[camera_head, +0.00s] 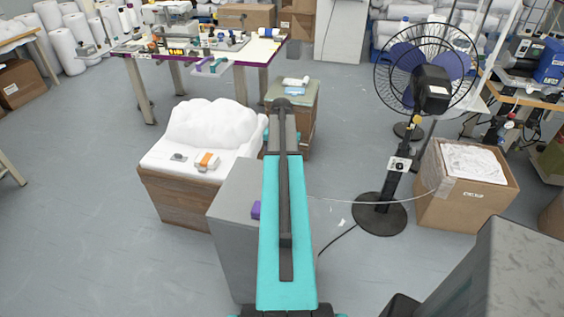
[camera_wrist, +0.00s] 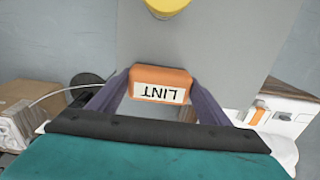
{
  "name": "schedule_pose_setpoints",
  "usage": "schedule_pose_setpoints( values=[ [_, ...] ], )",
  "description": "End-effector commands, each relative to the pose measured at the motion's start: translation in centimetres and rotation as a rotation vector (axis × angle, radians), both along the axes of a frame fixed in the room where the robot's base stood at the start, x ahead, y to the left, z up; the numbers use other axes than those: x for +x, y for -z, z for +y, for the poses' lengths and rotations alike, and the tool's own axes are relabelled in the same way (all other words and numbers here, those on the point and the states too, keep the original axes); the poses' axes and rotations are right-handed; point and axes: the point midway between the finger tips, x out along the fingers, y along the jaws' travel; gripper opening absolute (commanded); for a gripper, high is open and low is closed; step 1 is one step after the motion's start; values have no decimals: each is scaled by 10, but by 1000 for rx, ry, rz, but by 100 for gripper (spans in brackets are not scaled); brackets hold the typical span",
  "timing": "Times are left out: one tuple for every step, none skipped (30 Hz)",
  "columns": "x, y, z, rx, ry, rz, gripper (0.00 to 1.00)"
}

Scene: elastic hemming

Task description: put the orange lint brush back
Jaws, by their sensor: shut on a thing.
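The orange lint brush (camera_wrist: 161,75) shows in the wrist view, with a white label reading LINT upside down. My gripper (camera_wrist: 160,85) is shut on it, a purple finger at each end. The brush appears over a grey surface (camera_wrist: 205,45); I cannot tell whether it touches that surface. In the head view my turquoise arm hides the brush and most of the gripper. Only a purple bit, likely a finger, shows beside the arm, over the grey cabinet (camera_head: 233,205).
A yellow round thing (camera_wrist: 166,6) is on the grey surface. A wooden crate (camera_head: 180,200) with white padding holds an orange-and-white item (camera_head: 207,161). A fan (camera_head: 428,90) and a cardboard box (camera_head: 465,190) stand right, with a cable across. Floor is open at left.

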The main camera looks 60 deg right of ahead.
Motion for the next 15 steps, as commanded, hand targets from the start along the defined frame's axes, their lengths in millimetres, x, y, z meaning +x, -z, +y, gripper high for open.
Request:
schedule_pose_setpoints(
  values=[
    [0, 0, 0, 0, 0, 0, 44],
    [0, 1, 0, 0, 0, 0, 44],
    [0, 1, 0, 0, 0, 0, 44],
    [0, 1, 0, 0, 0, 0, 44],
    [0, 1, 0, 0, 0, 0, 44],
    [0, 1, 0, 0, 0, 0, 44],
    [0, 1, 0, 0, 0, 0, 44],
    [0, 1, 0, 0, 0, 0, 44],
    [0, 2, 0, 0, 0, 0, 44],
    [0, 2, 0, 0, 0, 0, 44],
    [0, 3, 0, 0, 0, 0, 44],
    [0, 4, 0, 0, 0, 0, 44],
    [0, 4, 0, 0, 0, 0, 44],
    [0, 5, 0, 0, 0, 0, 44],
    [0, 6, 0, 0, 0, 0, 44]
  ],
)
